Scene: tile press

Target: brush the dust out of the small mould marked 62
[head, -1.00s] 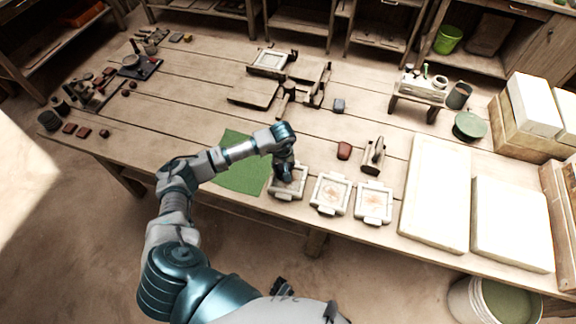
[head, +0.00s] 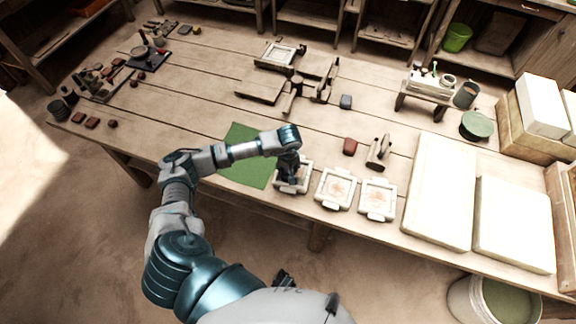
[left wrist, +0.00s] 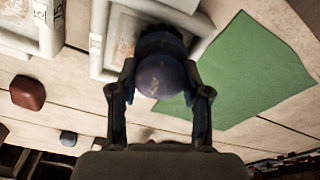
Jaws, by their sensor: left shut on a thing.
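My left gripper (head: 289,179) is over the leftmost of three small white moulds (head: 305,188) near the front edge of the table. In the left wrist view its fingers (left wrist: 160,92) are shut on a round dark blue brush handle (left wrist: 162,75). Dark bristles show just past the handle, over the recess of the pale mould (left wrist: 98,45). The gripper and brush hide much of that recess. I cannot read this mould's number. The middle mould (head: 334,203) and the right mould (head: 377,212) show reddish dust inside. My right gripper is not in view.
A green mat (head: 240,171) lies left of the moulds. A dark red block (head: 350,146) and a small upright tool (head: 379,153) stand behind them. Large white slabs (head: 438,192) lie to the right.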

